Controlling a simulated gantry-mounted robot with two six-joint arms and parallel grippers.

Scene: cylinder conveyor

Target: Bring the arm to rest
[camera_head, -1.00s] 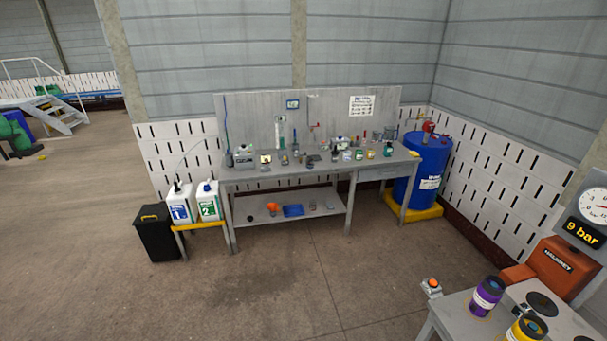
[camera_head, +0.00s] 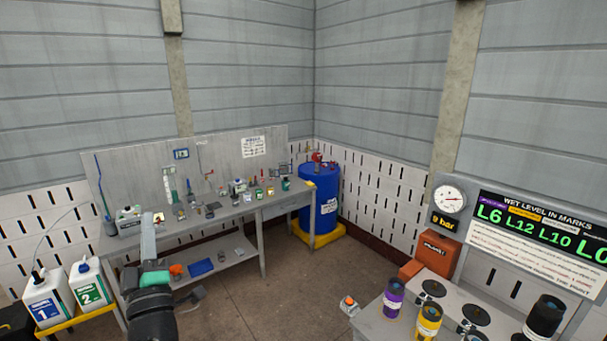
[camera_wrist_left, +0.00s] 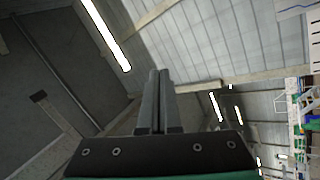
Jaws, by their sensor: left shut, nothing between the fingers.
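My left gripper (camera_head: 148,218) points upward at the lower left of the head view, in front of the workbench's left part. Its two fingers lie together with nothing between them. In the left wrist view the closed fingers (camera_wrist_left: 160,75) point up towards the ceiling and wall panels, clear of any object. Part of my left arm's wrist shows below the gripper, dark with a green band. My right gripper is not seen.
The grey workbench (camera_head: 283,204) holds several small bottles and tools. White jugs (camera_head: 46,299) stand at the lower left. A blue drum (camera_head: 320,200) stands at the bench's right end. At the lower right, a table (camera_head: 376,324) carries purple, yellow and black cylinders below a lit display (camera_head: 540,228).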

